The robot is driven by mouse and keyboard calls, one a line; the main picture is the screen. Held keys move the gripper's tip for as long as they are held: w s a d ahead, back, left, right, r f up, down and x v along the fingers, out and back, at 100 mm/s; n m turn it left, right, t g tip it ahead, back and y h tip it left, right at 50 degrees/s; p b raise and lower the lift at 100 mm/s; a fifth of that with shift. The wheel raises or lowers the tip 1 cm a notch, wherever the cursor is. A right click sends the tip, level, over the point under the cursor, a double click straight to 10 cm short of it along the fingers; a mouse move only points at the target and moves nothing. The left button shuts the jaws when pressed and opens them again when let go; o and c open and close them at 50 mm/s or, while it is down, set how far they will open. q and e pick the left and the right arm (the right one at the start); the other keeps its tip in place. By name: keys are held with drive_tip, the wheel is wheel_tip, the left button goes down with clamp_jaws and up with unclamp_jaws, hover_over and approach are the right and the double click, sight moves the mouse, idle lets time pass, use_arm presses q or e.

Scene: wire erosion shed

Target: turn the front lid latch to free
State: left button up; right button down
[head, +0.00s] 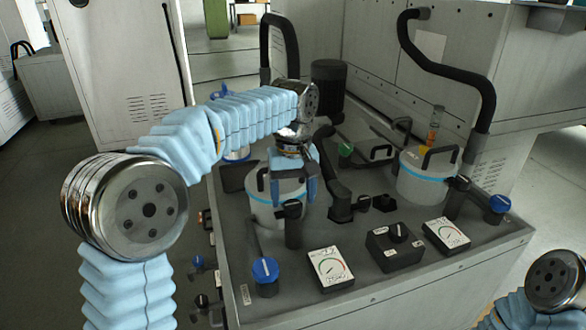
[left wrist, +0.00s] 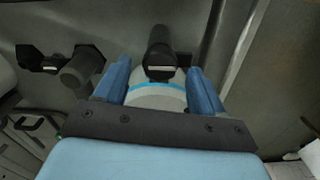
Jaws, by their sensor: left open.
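A white front canister (head: 268,212) with a blue band and a black handle stands on the grey machine top. A black upright fitting with a round head (head: 292,210) is at its front side; I take it for the front lid latch, but its setting cannot be read. My left gripper (head: 290,180) is open, pointing down over the canister. In the left wrist view its blue fingers (left wrist: 157,72) are spread on either side of the canister (left wrist: 157,98), and a black round-headed fitting (left wrist: 160,45) shows beyond, between the tips. Contact cannot be told. My right gripper is out of view.
A second canister (head: 425,180) with a curved hose stands to the right. A blue-capped lever (head: 264,270), two dials (head: 329,268) (head: 446,234) and a black switch box (head: 394,247) line the front edge. Black pipework (head: 340,195) rises between the canisters.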

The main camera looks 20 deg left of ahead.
sight(293, 203)
use_arm(q)
wheel_tip(293, 203, up, 12)
drive_tip(key=shift+r, duration=0.15)
idle(0.4)
